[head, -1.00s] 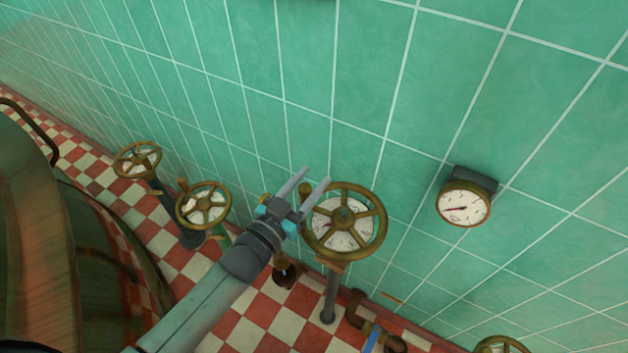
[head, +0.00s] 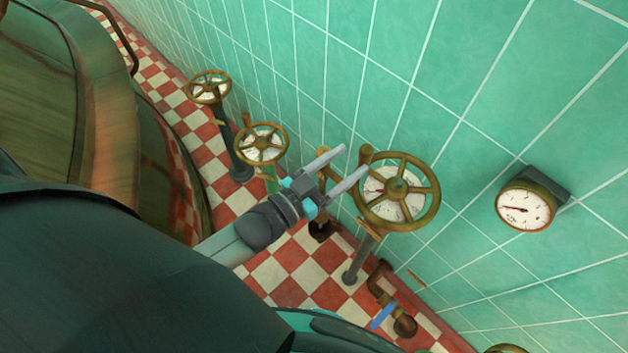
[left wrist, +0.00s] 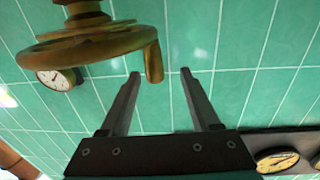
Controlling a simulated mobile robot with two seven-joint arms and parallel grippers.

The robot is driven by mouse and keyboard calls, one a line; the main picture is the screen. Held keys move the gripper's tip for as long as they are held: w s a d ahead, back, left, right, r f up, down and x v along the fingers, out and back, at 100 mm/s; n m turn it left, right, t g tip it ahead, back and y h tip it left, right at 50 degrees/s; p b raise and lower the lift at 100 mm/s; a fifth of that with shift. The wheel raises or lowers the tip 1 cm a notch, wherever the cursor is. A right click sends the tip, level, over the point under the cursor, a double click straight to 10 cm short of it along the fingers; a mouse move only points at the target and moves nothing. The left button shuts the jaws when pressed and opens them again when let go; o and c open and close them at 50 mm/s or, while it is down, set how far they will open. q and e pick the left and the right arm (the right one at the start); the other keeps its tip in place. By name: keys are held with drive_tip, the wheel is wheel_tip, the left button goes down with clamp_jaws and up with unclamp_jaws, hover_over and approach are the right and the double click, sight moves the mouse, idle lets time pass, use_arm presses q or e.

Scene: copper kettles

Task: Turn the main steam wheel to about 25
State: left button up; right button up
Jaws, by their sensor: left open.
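The largest brass handwheel (head: 433,205), which I take for the main steam wheel, stands on a post by the wall with a white dial behind its spokes. Its figures are too small to read. A small crank handle (head: 366,154) sticks up from its rim. My left gripper (head: 353,161) is open at the wheel's left edge, fingertips close to the handle. In the left wrist view the wheel (left wrist: 60,50) is at the upper left, its handle (left wrist: 153,62) just beyond and between the open fingertips (left wrist: 160,72). I cannot tell whether they touch. My right gripper is out of view.
Two smaller handwheels (head: 262,160) (head: 210,88) stand to the left. A wall gauge (head: 525,207) is at the right. A pipe with a blue lever (head: 383,317) lies low by the wall. A large copper kettle (head: 90,95) fills the upper left.

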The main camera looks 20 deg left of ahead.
use_arm(q)
drive_tip(key=v, duration=0.8)
drive_tip(key=shift+w+r, duration=0.1)
